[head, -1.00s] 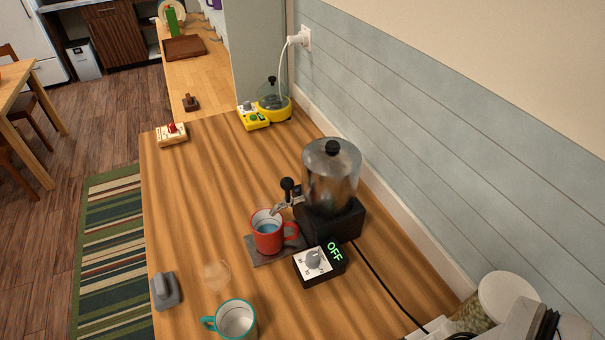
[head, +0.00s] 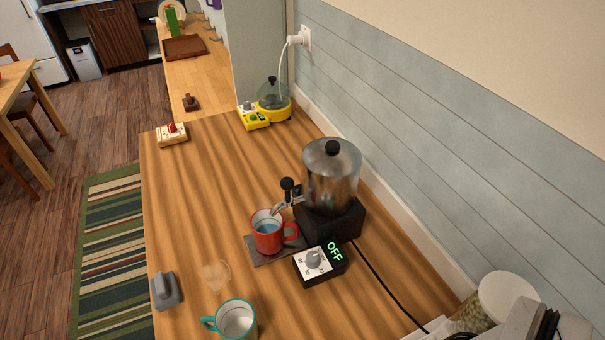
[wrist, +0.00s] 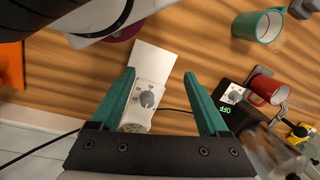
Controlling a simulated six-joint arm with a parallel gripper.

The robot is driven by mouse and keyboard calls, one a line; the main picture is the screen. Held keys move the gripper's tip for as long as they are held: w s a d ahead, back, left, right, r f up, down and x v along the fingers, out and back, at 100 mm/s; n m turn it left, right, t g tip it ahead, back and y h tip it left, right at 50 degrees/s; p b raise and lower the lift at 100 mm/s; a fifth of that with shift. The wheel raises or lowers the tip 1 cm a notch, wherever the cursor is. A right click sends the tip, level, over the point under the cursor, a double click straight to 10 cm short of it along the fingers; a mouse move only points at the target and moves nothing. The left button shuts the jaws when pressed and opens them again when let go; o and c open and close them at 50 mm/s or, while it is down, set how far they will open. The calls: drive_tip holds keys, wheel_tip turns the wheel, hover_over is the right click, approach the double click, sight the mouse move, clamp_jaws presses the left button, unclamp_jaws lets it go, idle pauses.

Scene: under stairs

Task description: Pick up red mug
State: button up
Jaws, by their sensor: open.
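The red mug (head: 262,244) stands upright on a dark flat pad (head: 262,260), below the spout of a dispenser with a clear tank (head: 331,180). It has a bluish liquid in it, and its handle points right, towards the dispenser's base. In the wrist view the red mug (wrist: 266,87) is at the right, well outside my fingers. My gripper (wrist: 160,74) is open, with two teal fingers apart. A white dial unit (wrist: 148,94) shows between the fingers; I cannot tell how far below. My gripper is not clearly seen in the head view.
A white and teal mug (head: 234,319) and a grey switch (head: 165,290) are at the near left. A black cable runs to the right. The table's middle left is clear.

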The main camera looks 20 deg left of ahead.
drive_tip(key=c, duration=0.4)
drive_tip(key=shift+a, duration=0.1)
drive_tip(key=w+a+m+g+y, duration=0.2)
drive_tip(key=w+a+m+y, duration=0.3)
drive_tip(key=w+a+m, duration=0.55)
drive_tip(key=m+t+y, duration=0.5)
drive_tip(key=m+y, duration=0.1)
drive_tip(key=m, duration=2.1)
approach(292, 225)
drive_tip(key=x, duration=0.9)
